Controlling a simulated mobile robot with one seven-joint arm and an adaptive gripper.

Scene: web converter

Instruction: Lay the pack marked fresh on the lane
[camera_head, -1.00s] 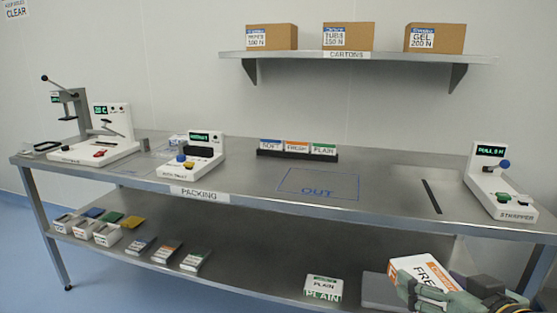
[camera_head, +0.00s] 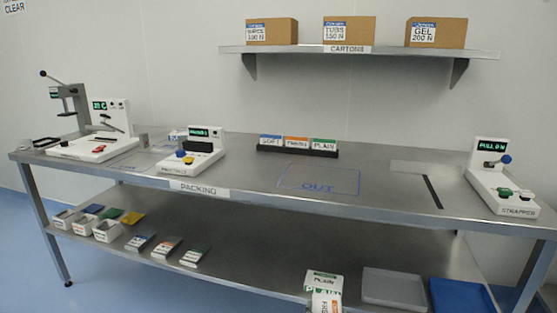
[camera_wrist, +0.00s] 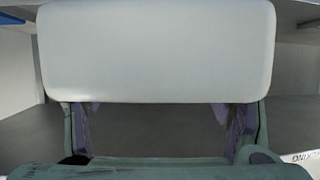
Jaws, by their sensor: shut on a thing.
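The pack marked fresh (camera_head: 326,303), white with an orange label, shows at the bottom edge of the head view, in front of the plain pack (camera_head: 322,281). Its lower part is cut off by the frame. In the wrist view a white pack face (camera_wrist: 158,50) fills the upper middle. My gripper (camera_wrist: 162,106) is shut on it, with one finger at each side. My gripper does not show in the head view. A dark strip (camera_head: 432,192) lies on the bench left of the strapper (camera_head: 490,182); no lane label is readable.
The bench top (camera_head: 385,205) is clear around the blue OUT outline (camera_head: 318,180). A grey tray (camera_head: 394,288) and a blue tray (camera_head: 462,296) sit on the lower shelf. A label rack (camera_head: 297,147) stands at the bench back.

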